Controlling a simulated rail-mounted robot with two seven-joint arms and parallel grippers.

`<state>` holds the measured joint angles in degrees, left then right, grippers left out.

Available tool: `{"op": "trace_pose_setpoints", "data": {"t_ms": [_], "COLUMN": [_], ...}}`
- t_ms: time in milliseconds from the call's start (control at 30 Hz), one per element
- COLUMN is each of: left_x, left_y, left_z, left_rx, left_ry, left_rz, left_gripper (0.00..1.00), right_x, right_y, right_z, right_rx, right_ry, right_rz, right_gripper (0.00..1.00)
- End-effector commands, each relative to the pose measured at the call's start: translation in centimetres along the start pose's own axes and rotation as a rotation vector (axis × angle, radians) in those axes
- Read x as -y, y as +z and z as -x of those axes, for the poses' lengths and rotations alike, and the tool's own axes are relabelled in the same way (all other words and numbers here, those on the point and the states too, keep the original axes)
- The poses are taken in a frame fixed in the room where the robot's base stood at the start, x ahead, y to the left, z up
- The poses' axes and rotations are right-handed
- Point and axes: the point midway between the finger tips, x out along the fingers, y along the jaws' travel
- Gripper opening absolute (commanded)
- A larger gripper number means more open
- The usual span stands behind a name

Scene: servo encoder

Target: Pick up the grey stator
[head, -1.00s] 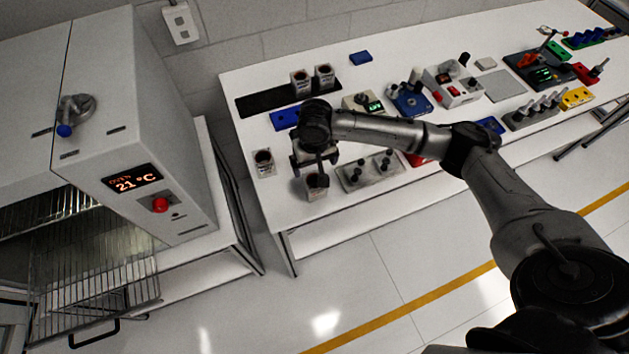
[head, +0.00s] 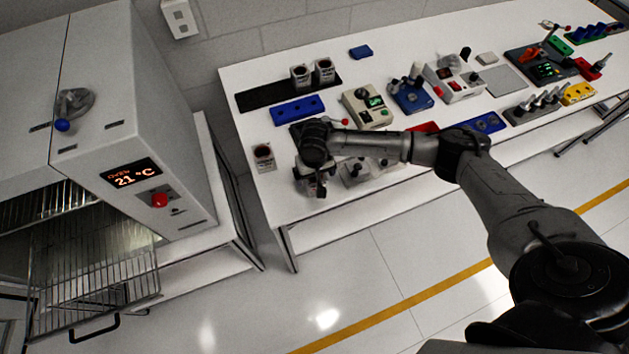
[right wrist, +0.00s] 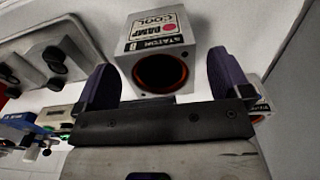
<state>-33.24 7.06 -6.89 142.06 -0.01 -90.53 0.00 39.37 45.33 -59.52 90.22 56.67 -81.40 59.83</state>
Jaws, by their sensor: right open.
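A grey block-shaped stator (right wrist: 158,42) with a dark round bore and a white label with a red dot shows in the right wrist view. It stands between and slightly beyond the two purple fingers of my right gripper (right wrist: 161,66). The fingers are open, with visible gaps beside the block. In the head view my right gripper (head: 312,187) is low over the front left of the table and hides most of this stator. Another stator (head: 263,157) stands to its left, and two more (head: 312,73) stand at the back. My left gripper is not in view.
A grey block with black knobs (head: 357,173) is close on the gripper's right. A blue plate (head: 297,110) and a control box (head: 367,108) lie behind it. The oven (head: 130,120) with its wire rack stands left of the white table (head: 275,210).

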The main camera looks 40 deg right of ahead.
Motion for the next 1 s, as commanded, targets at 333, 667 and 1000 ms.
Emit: {"op": "trace_pose_setpoints", "data": {"t_ms": [333,667,1000], "left_x": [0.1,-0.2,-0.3], "left_y": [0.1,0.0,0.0], "left_z": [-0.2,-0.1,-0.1], "left_rx": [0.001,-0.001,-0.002], "left_ry": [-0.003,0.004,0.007], "left_rz": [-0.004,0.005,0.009], "left_gripper": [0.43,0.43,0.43], "right_x": [0.0,0.0,0.0], "right_y": [0.0,0.0,0.0], "right_z": [-2.7,-2.7,-2.7], "right_rx": [-0.001,-0.001,-0.001], "right_ry": [0.001,0.001,0.001], "right_rz": [0.001,0.001,0.001], "right_gripper": [0.96,0.83,0.51]}}
